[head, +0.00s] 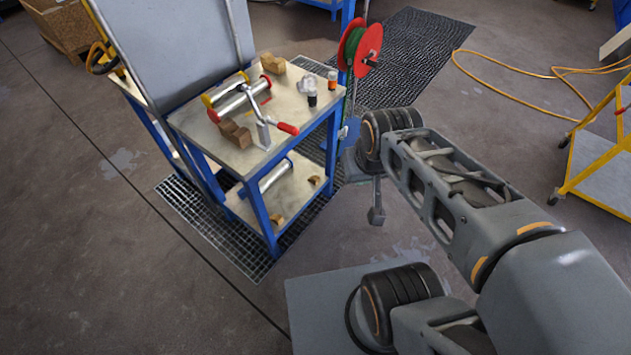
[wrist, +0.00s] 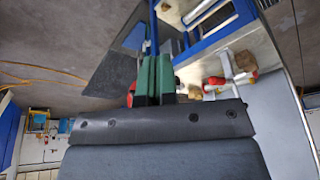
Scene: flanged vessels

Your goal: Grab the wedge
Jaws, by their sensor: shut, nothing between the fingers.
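Several brown wooden wedge-like blocks show in the head view; I cannot tell which one is the wedge. A pair of wooden blocks (head: 235,133) lies at the front left of the bench top, and another block (head: 273,63) lies at its back. Smaller wooden pieces (head: 276,220) lie on the lower shelf. My gripper (wrist: 154,60) shows in the wrist view with its green-padded fingers together and nothing between them. It is apart from the wooden blocks. A wooden block (wrist: 243,60) also shows to its right in the wrist view.
A red reel (head: 369,42) is beside the bench. A yellow cart (head: 600,165) stands far right.

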